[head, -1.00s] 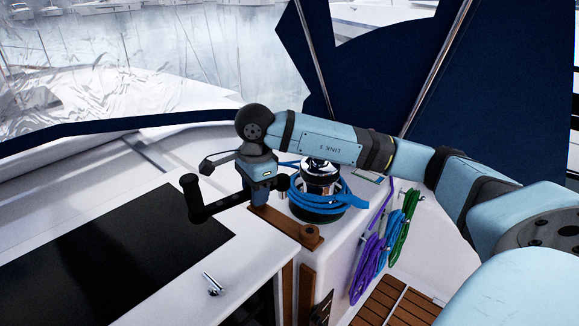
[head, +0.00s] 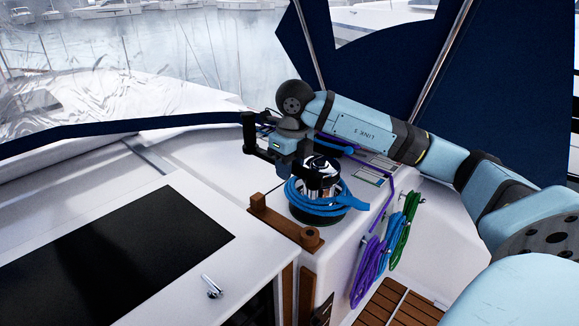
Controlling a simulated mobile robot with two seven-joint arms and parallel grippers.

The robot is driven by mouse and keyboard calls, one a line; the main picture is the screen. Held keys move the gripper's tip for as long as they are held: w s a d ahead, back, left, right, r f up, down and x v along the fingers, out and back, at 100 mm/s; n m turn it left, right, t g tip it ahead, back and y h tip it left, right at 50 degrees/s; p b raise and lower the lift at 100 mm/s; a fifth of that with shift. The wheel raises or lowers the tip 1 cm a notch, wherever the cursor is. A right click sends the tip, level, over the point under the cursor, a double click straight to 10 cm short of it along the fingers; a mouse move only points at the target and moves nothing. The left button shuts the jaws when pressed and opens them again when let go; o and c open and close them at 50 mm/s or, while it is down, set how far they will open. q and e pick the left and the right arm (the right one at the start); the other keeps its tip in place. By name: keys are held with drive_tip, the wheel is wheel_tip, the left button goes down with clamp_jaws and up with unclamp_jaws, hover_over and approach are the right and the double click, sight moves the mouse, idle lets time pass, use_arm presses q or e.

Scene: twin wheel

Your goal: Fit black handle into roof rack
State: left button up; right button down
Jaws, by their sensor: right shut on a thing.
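The black handle (head: 249,132) has an upright grip at its left end and an arm that runs right to the chrome winch (head: 321,170). My right gripper (head: 284,161) is shut on this handle's arm, up and left of the winch. The handle's right end overlaps the upper winch in the picture; I cannot tell whether it touches it. The wooden roof rack (head: 285,226) lies on the cabin roof in front of the winch, with a raised block at each end. The right block has a round hole on top, which looks empty. My left gripper is not in view.
Blue rope (head: 306,205) wraps the winch's lower part. Purple, blue and green rope coils (head: 365,262) hang at the right. A dark hatch (head: 120,240) and a chrome fitting (head: 211,286) are at the left. The white roof left of the rack is free.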

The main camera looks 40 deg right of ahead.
drive_tip(key=shift+w, duration=0.15)
drive_tip(key=shift+f+b, duration=0.6)
drive_tip(key=shift+f, duration=0.05)
wheel_tip(320, 180, down, 8)
drive_tip(key=b, duration=0.6)
drive_tip(key=shift+f+b, duration=0.3)
drive_tip(key=shift+f, duration=0.05)
drive_tip(key=shift+b, duration=0.3)
idle(0.8)
drive_tip(key=shift+f+b, duration=1.45)
drive_tip(key=shift+f, duration=0.4)
drive_tip(key=c, duration=0.7)
unclamp_jaws()
